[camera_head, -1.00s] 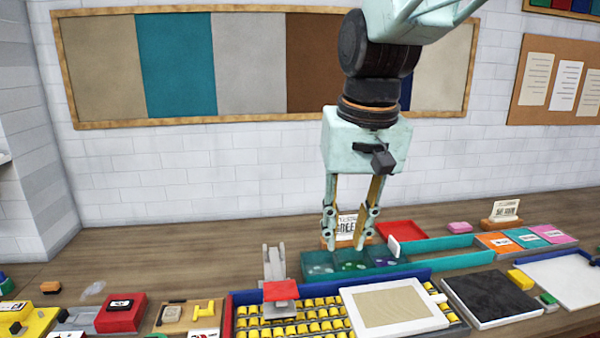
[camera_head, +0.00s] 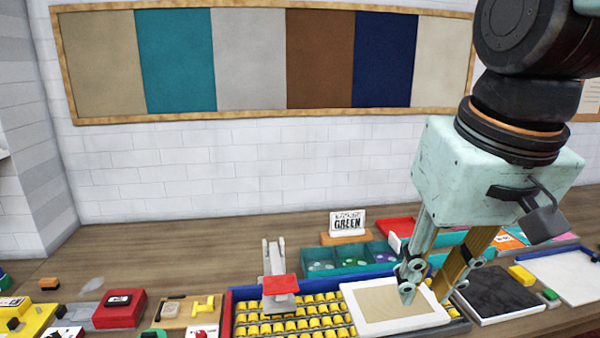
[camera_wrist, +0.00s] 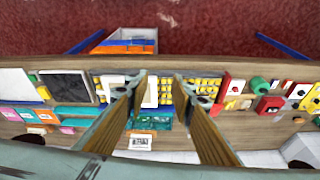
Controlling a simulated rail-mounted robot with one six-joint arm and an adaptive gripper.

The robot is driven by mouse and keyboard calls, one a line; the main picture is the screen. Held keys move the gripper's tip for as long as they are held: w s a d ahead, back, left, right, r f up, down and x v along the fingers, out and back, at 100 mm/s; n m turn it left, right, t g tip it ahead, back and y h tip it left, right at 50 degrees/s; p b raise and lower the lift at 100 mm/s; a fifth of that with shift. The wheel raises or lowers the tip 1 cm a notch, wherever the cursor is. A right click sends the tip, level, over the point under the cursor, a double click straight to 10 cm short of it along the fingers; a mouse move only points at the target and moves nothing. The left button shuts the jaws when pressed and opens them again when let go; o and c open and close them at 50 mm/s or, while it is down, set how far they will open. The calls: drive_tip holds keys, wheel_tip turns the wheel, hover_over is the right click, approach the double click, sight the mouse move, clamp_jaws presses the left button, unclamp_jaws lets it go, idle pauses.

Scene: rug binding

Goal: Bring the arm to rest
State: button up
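My gripper (camera_head: 424,287) hangs pointing down at the right of the head view, in front of the white-framed beige panel (camera_head: 373,306) and hiding part of its right side. Its fingers are apart with nothing between them. In the wrist view my gripper (camera_wrist: 160,85) also shows two separated fingers over the bench, with an empty gap. I cannot tell its exact height above the bench in the head view, but it appears to touch nothing.
A bed of yellow rollers (camera_head: 300,321) with a red-topped grey device (camera_head: 280,283) lies left of the panel. A black slab (camera_head: 497,292) is at right. The bench's back left (camera_head: 170,245) is clear.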

drive_tip(key=s+d+f, duration=0.1)
drive_tip(key=s, duration=0.4)
drive_tip(key=s+d+f+b, duration=0.1)
drive_tip(key=s+d+f, duration=0.1)
drive_tip(key=s, duration=0.3)
drive_tip(key=shift+s+d+f+t, duration=0.15)
drive_tip(key=shift+s+f+t, duration=0.15)
drive_tip(key=shift+t, duration=0.1)
